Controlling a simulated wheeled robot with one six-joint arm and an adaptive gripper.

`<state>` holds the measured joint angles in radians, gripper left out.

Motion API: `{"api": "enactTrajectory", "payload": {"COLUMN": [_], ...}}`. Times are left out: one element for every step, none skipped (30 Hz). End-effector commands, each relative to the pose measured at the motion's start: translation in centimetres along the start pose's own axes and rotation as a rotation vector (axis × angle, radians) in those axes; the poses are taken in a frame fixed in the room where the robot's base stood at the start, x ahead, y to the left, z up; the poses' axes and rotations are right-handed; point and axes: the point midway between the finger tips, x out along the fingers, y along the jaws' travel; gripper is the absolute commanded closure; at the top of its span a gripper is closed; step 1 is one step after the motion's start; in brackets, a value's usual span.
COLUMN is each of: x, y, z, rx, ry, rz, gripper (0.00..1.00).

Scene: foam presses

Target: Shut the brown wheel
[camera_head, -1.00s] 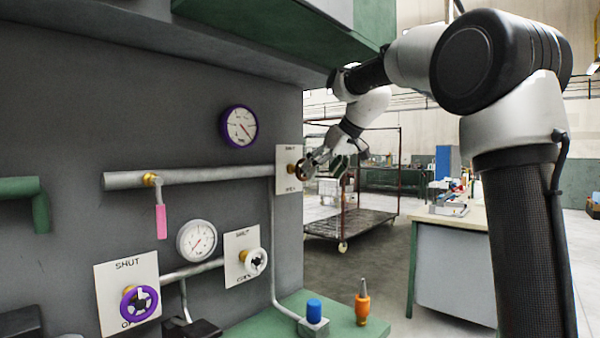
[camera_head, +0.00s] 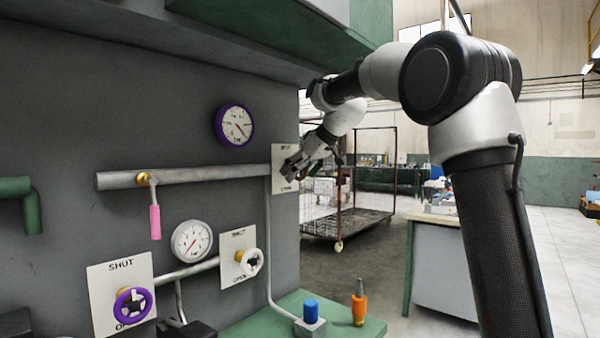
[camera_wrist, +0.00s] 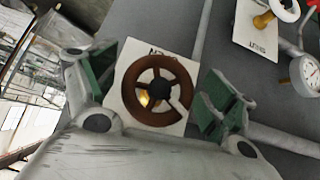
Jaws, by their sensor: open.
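The brown wheel (camera_wrist: 158,112) shows in the wrist view, a spoked handwheel in front of a white plate (camera_wrist: 128,62) whose lettering is upside down there. My gripper (camera_wrist: 158,85) is open, with one green-padded finger on each side of the wheel and clear gaps between. I cannot tell whether it touches the wheel. In the head view my gripper (camera_head: 294,172) is in front of the same plate (camera_head: 283,152), at the right end of the upper pipe, and hides the wheel.
A purple wheel (camera_head: 133,304) and a white wheel (camera_head: 251,262) sit lower left on their own plates. A pink-handled lever (camera_head: 155,221) hangs from the upper pipe (camera_head: 205,175). A blue knob (camera_head: 311,311) and an orange-handled tool (camera_head: 359,304) stand on the green ledge (camera_head: 284,310).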

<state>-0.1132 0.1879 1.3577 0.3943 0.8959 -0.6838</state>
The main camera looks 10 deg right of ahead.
Motion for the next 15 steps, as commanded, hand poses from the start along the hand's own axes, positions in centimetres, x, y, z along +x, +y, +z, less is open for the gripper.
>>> {"api": "enactTrajectory", "payload": {"x": [-0.01, -0.02, -0.02, -0.03, -0.03, -0.03, -0.04, -0.04, -0.04, -0.04, -0.04, -0.04, -0.04, -0.04, -0.04], "y": [0.00, 0.00, 0.00, 0.00, 0.00, 0.00, 0.00, 0.00, 0.00, 0.00, 0.00, 0.00, 0.00, 0.01, 0.01], "z": [0.00, 0.00, 0.00, 0.00, 0.00, 0.01, 0.00, 0.00, 0.00, 0.00, 0.00, 0.00, 0.01, 0.00, 0.00], "rx": [0.000, 0.000, 0.000, 0.000, 0.000, 0.000, 0.000, 0.000, 0.000, 0.000, 0.000, 0.000, 0.000, 0.001, 0.002], "ry": [0.000, 0.000, 0.000, 0.000, 0.000, 0.000, 0.000, 0.000, 0.000, 0.000, 0.000, 0.000, 0.000, 0.000, 0.000], "rz": [0.000, 0.000, 0.000, 0.000, 0.000, 0.000, 0.000, 0.000, 0.000, 0.000, 0.000, 0.000, 0.000, 0.000, -0.002], "gripper": [0.16, 0.16, 0.21, 0.26, 0.32, 0.39, 0.45, 0.50, 0.57, 0.62, 0.62, 0.62, 0.62, 0.62, 0.62]}}
